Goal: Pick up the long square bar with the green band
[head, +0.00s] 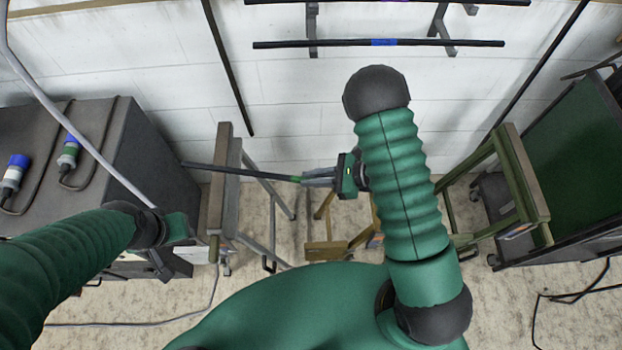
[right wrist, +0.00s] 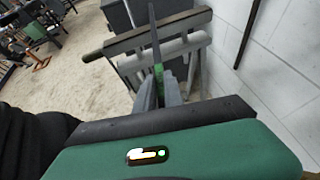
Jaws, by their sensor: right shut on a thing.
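The long dark square bar (head: 245,172) reaches left from my right gripper (head: 318,178) and crosses over the left trestle (head: 219,190). Its green band (head: 294,178) shows just beyond the fingertips. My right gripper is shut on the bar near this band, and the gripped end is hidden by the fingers. In the right wrist view the bar (right wrist: 153,35) points away from the fingers, with the green band (right wrist: 159,72) close to them. I cannot tell whether the bar touches the trestle. My left gripper (head: 160,265) hangs low at the left, away from the bar; its jaws are unclear.
A bar with a blue band (head: 420,43) lies on wall brackets at the back. A green-framed trestle (head: 522,185) stands at the right, before a dark green cart (head: 580,160). A grey cabinet (head: 125,150) with plugs stands at the left. Cables lie on the floor.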

